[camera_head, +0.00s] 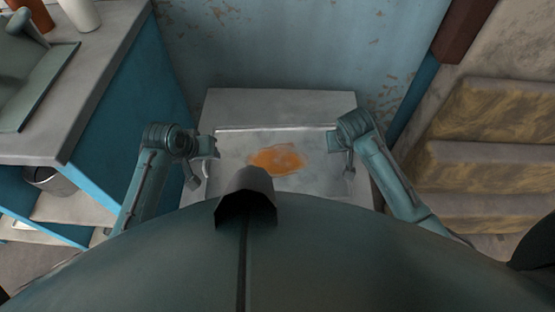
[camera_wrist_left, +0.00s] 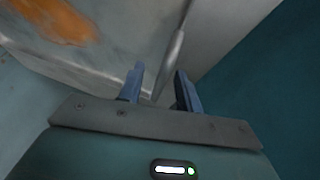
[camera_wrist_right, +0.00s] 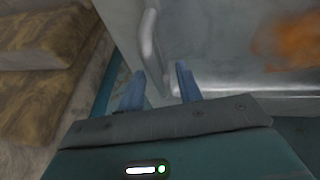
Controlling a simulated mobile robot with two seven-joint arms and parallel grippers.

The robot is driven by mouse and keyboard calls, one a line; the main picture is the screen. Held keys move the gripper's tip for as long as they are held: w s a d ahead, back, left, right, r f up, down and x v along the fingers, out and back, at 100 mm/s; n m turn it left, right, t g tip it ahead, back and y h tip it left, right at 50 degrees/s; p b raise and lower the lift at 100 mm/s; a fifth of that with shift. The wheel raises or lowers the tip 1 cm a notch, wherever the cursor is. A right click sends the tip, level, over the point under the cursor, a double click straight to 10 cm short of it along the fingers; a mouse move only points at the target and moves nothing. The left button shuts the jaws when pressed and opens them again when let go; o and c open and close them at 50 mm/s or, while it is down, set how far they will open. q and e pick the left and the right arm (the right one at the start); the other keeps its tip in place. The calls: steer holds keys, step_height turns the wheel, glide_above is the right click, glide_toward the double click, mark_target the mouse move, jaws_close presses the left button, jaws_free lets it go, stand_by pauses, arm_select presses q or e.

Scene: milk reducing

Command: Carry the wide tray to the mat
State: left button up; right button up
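The wide tray (camera_head: 240,183) is grey metal with an orange stain in its middle. It lies flat on a pale stand in front of me in the head view, with a bar handle at each side. My left gripper (camera_head: 208,160) is at the tray's left side; in the left wrist view its fingers stand apart around the left handle (camera_wrist_left: 172,62). My right gripper (camera_head: 347,160) is at the right side; in the right wrist view its fingers stand apart around the right handle (camera_wrist_right: 149,42). No contact with either handle is clear. I cannot clearly identify the mat.
A pale stand (camera_head: 280,104) supports the tray against a worn blue wall (camera_head: 290,45). A blue counter (camera_head: 105,60) at left bears a flat grey-green piece (camera_head: 45,85), a white container (camera_head: 80,12) and a brown bottle (camera_head: 32,14). Stone-like steps (camera_head: 500,110) are at right.

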arm_select(q)
steer(key=shift+c, duration=0.4)
arm_select(e)
steer(key=shift+c, duration=0.3)
arm_select(q)
jaws_close()
arm_select(e)
jaws_close()
stand_by(0.3)
arm_select(q)
steer(key=shift+r, duration=0.1)
